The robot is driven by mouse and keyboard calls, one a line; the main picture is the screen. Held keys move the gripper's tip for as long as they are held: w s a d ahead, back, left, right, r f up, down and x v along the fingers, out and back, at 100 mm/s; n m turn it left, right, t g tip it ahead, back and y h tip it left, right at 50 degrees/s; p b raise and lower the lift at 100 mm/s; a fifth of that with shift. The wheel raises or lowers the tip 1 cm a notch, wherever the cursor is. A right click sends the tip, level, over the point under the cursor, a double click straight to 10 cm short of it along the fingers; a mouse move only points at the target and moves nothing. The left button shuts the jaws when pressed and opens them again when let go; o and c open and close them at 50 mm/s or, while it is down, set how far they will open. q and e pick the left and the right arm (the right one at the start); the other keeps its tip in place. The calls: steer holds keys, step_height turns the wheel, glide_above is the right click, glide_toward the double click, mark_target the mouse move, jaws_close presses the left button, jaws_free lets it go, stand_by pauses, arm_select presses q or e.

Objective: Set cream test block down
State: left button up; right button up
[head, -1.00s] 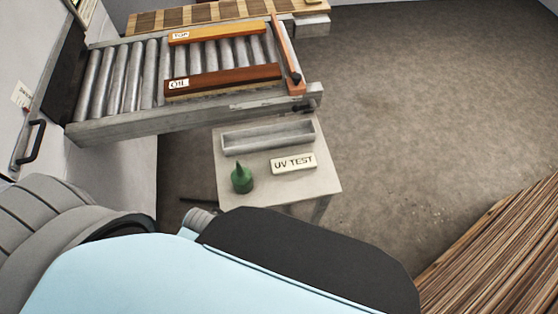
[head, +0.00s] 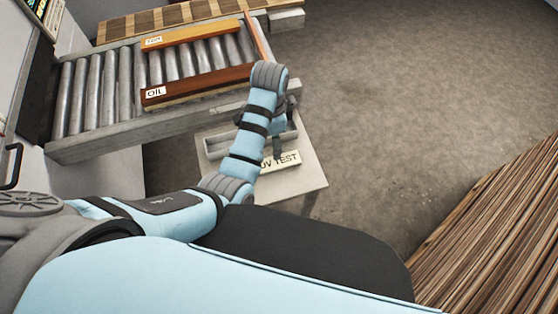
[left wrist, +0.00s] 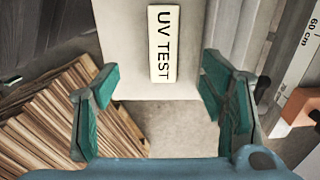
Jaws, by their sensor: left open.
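The cream test block (head: 287,163), marked UV TEST, lies on the small pale table (head: 303,186) in the head view, partly hidden by my left arm. It also shows whole in the left wrist view (left wrist: 162,43), lying flat with its lettering up. My left gripper (head: 278,148) is over the table at the block in the head view. In the left wrist view my left gripper (left wrist: 161,76) is open and empty, its green-padded fingers apart on either side of the block's near end, touching neither side. My right gripper is not in view.
A grey trough (head: 217,147) sits on the table behind the block, partly covered by my arm. The roller conveyor (head: 108,140) behind holds an OIL bar (head: 195,84) and a yellow bar (head: 195,34). Stacked wood (head: 490,240) stands at right; floor between is clear.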

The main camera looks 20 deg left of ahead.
arm_select(q)
steer(key=b, duration=0.1)
glide_above(274, 163)
steer(key=s, duration=0.1)
step_height(274, 163, down, 8)
steer(key=shift+a+r, duration=0.1)
steer(key=shift+a, duration=0.05)
steer(key=f+b, duration=0.1)
steer(key=f, duration=0.1)
steer(key=w+f+b, duration=0.1)
steer(key=f, duration=0.2)
steer(key=shift+w+d+f, duration=0.15)
steer(key=shift+d+f, duration=0.05)
steer(key=shift+f, duration=0.15)
steer(key=shift+r, duration=0.1)
steer(key=shift+c, duration=0.6)
steer(key=c, duration=1.2)
